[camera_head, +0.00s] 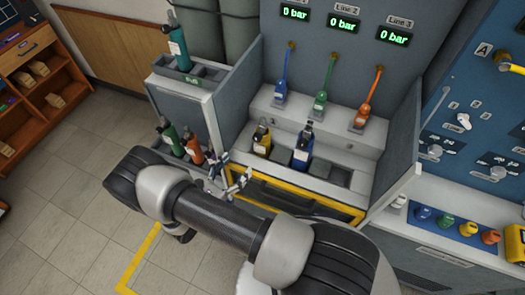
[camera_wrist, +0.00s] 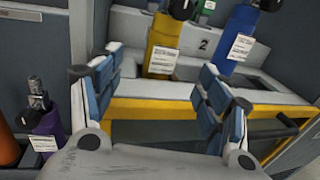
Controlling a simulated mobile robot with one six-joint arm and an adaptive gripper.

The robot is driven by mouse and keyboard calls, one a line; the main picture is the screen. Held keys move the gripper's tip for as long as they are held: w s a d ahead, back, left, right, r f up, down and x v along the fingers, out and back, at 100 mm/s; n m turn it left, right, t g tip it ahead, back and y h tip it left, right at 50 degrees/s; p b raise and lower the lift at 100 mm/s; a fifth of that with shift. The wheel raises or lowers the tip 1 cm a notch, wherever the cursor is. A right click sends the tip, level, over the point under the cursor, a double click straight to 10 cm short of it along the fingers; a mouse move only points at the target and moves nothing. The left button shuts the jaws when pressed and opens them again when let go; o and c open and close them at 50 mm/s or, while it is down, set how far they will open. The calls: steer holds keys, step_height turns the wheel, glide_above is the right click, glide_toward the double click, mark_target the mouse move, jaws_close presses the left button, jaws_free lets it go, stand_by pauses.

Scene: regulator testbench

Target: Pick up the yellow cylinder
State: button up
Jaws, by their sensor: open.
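The yellow cylinder (camera_head: 262,139) stands upright on the bench shelf, in the left slot beside a blue cylinder (camera_head: 302,152). In the wrist view the yellow cylinder (camera_wrist: 164,42) has a white label and stands beyond my fingers, between them in the picture; its top is cut off. My gripper (camera_wrist: 160,72) is open and empty, with fingers spread wide. In the head view my gripper (camera_head: 232,180) is in front and to the left of the yellow cylinder, apart from it. The blue cylinder (camera_wrist: 240,40) is right of it in the wrist view.
A yellow-edged drawer front (camera_head: 290,197) lies below the shelf. A purple cylinder (camera_wrist: 50,125) and an orange one (camera_wrist: 8,145) stand at the left. A teal cylinder (camera_head: 178,48) stands on the left cabinet. Hoses with blue, green and orange fittings hang behind.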

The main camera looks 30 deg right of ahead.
mark_target(258, 146)
steer(key=b+x, duration=0.1)
steer(key=x, duration=1.1)
steer(key=b+x, duration=0.1)
steer(key=x, duration=0.1)
steer(key=shift+s+d+f, duration=0.25)
steer(key=shift+w+d+r, duration=0.1)
steer(key=shift+w+d, duration=0.1)
steer(key=shift+d, duration=0.15)
steer(key=shift+c, duration=0.6)
steer(key=c, duration=1.3)
